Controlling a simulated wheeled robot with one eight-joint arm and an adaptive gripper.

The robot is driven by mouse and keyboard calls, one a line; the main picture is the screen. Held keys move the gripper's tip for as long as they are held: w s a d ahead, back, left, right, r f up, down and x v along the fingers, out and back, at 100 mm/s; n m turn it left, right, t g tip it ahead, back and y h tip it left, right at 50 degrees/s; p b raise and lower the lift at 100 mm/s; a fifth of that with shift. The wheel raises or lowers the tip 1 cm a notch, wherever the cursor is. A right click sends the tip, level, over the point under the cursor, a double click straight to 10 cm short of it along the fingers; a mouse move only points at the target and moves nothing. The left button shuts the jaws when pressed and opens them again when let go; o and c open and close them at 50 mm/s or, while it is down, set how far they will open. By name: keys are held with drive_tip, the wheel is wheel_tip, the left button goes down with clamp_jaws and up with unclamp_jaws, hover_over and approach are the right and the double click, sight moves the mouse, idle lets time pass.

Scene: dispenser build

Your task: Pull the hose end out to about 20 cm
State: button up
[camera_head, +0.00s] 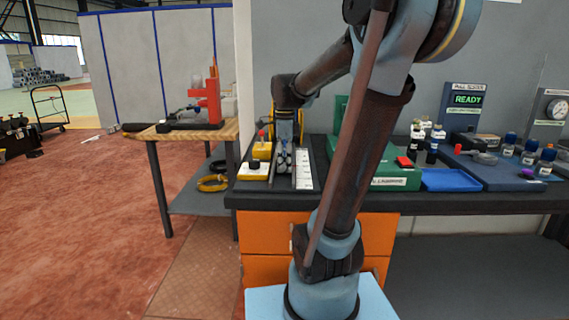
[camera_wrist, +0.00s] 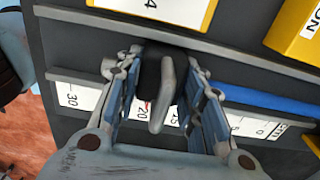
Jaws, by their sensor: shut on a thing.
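In the wrist view my gripper (camera_wrist: 161,82) is shut on the hose end, which shows as a dark piece (camera_wrist: 150,72) with a grey bent piece (camera_wrist: 163,95) between the fingers. The blue hose (camera_wrist: 270,100) runs from the right toward the gripper; the fingers hide where they meet. A white number scale (camera_wrist: 250,126) lies beside the hose. The gripper stands near its 20 and 15 marks, but the exact reading cannot be told. In the head view my gripper (camera_head: 284,160) is low over the dark board beside the white scale (camera_head: 303,172).
Yellow blocks (camera_head: 262,147) stand close left of the gripper. A green case (camera_head: 395,178) and a blue tray (camera_head: 445,180) lie to the right. Small bottles (camera_head: 528,152) stand farther right. A wooden side table (camera_head: 190,133) with a red stand is at the left.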

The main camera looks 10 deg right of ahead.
drive_tip(key=shift+s, duration=0.15)
drive_tip(key=o, duration=1.3)
drive_tip(key=shift+a, duration=0.1)
